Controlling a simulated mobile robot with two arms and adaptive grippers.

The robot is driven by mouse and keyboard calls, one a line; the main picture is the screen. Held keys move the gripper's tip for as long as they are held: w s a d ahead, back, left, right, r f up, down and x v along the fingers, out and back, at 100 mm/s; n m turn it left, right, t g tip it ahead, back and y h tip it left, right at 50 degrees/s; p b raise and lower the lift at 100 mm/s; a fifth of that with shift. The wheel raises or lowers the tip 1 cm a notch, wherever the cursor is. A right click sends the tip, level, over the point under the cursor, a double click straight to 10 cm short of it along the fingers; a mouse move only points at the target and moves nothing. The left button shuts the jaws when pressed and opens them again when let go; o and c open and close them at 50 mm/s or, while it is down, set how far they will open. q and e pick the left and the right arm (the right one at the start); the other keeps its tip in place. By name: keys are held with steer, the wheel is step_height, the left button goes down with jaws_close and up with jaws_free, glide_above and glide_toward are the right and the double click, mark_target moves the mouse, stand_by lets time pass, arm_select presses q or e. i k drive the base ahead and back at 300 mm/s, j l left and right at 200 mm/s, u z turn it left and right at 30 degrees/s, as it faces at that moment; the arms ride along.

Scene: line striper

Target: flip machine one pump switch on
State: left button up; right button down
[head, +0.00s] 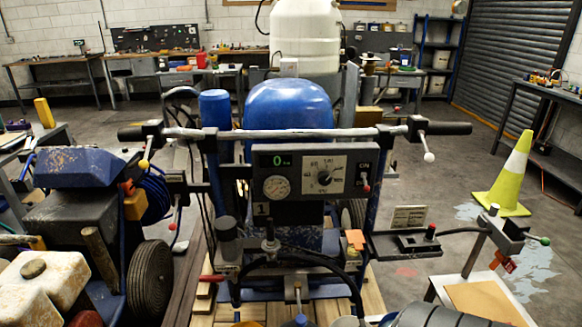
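Machine one is the line striper in the middle of the head view, with a blue tank (288,108) and a "1" plate (262,209). Its dark control panel (300,199) faces me below the handlebar (285,134). The pump switch (366,186) is a small red-tipped lever at the panel's right, below an "ON" label (364,167). Its tip appears to point down, away from the label. Neither gripper shows in the view.
Another machine (80,168) with an engine and wheel stands close at the left. A side arm (405,244) extends right from machine one. A yellow-green cone (507,180) stands on the floor at the right. Benches (235,73) line the back wall.

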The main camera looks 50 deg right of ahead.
mark_target(363, 176)
steer(key=k+z, duration=0.15)
steer(key=z, duration=1.45)
steer(key=l+u, duration=0.25)
steer(key=l, duration=0.95)
steer(key=l+u, duration=0.3)
steer(key=l, duration=0.9)
steer(key=k, duration=0.05)
